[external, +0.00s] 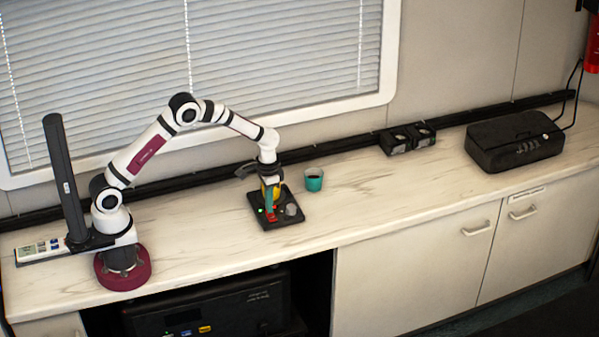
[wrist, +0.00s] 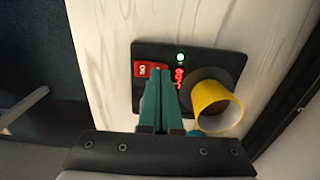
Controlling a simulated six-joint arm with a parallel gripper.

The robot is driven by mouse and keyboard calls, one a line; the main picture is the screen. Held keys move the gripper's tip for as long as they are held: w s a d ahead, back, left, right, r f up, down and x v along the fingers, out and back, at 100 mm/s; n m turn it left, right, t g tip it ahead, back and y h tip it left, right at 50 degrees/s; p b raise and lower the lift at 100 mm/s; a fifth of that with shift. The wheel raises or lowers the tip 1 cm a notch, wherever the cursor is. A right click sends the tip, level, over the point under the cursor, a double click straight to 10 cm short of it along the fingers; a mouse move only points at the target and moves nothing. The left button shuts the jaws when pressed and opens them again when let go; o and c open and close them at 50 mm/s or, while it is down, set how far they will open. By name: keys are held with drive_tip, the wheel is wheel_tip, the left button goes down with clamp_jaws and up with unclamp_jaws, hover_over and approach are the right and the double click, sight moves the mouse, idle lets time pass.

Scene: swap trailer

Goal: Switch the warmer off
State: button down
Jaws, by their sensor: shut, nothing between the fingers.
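The warmer is a flat black plate (external: 262,221) on the counter; it also shows in the wrist view (wrist: 205,58). Its red rocker switch (wrist: 140,69) sits at one end, with a green light (wrist: 180,57) lit and a red display (wrist: 179,77) glowing beside it. A yellow cup (wrist: 218,105) stands on the warmer's round pad. My gripper (external: 270,213) is shut and empty, pointing down. In the wrist view its teal fingertips (wrist: 159,72) are at the red switch and hide part of it; I cannot tell whether they touch it.
A small grey object (external: 291,209) shows at the warmer's right side. A black double box (external: 407,138) and a black case (external: 514,141) stand further right. The counter front right is clear.

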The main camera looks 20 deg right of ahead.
drive_tip(key=shift+f, duration=0.25)
drive_tip(key=shift+r, duration=3.55)
drive_tip(key=w+a+r+n, duration=0.3)
drive_tip(key=w+a+r, duration=0.2)
drive_tip(key=w+a, duration=0.5)
drive_tip(key=w+a+r+n, duration=0.2)
drive_tip(key=w+a+r, duration=0.45)
drive_tip(key=a, duration=0.65)
drive_tip(key=a+r+n+y, duration=0.1)
drive_tip(key=a+n, duration=0.2)
drive_tip(key=a, duration=1.1)
drive_tip(key=s+a+f+n, duration=0.1)
drive_tip(key=s+a+n, duration=0.3)
drive_tip(key=s+a, duration=0.5)
drive_tip(key=a, duration=0.4)
drive_tip(key=shift+s+f+y, duration=0.25)
drive_tip(key=shift+f+y, duration=0.05)
drive_tip(key=shift+y, duration=0.1)
